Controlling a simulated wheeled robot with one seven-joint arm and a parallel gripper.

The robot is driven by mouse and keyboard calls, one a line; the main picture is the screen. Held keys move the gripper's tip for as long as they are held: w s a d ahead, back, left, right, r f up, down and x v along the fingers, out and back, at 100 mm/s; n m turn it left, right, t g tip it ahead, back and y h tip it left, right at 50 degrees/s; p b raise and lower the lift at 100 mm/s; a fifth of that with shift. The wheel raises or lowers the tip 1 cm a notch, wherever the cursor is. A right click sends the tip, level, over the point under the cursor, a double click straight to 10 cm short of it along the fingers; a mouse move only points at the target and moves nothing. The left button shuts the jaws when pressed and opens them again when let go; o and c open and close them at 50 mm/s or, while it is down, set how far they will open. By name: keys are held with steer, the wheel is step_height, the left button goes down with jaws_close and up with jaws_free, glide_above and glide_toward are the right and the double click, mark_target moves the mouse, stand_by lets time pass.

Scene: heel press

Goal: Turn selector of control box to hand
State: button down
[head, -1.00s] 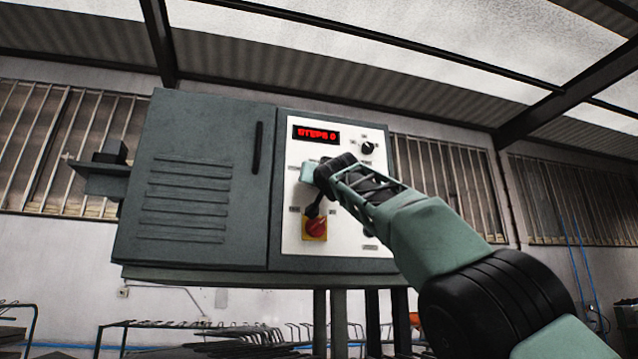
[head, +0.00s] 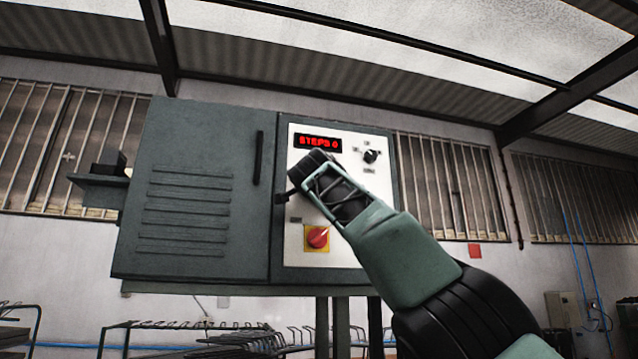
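The grey control box (head: 205,195) stands ahead, with a white panel (head: 300,262) on its right part. A small black selector knob (head: 371,156) sits at the panel's upper right, with small labels around it that are too small to read. A red display (head: 318,142) at the top reads "STEPS 0". A red rotary switch on a yellow plate (head: 317,237) sits lower down. My gripper (head: 296,186) is in front of the panel's left middle, left of and below the selector. Its fingers are mostly hidden or too dark to tell their opening.
The box's closed door has a dark vertical handle (head: 258,158). A bracket (head: 103,178) juts out from the box's left side. Low metal racks (head: 190,335) stand behind and below. Space right of the box is clear up to the wall.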

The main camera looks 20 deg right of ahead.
stand_by(0.4)
steer(key=c, duration=1.5)
jaws_free()
steer(key=shift+w, duration=0.1)
steer(key=shift+o, duration=0.2)
steer(key=b+v, duration=1.3)
steer(key=v, duration=0.4)
steer(key=shift+s+a, duration=0.15)
steer(key=shift+s, duration=0.1)
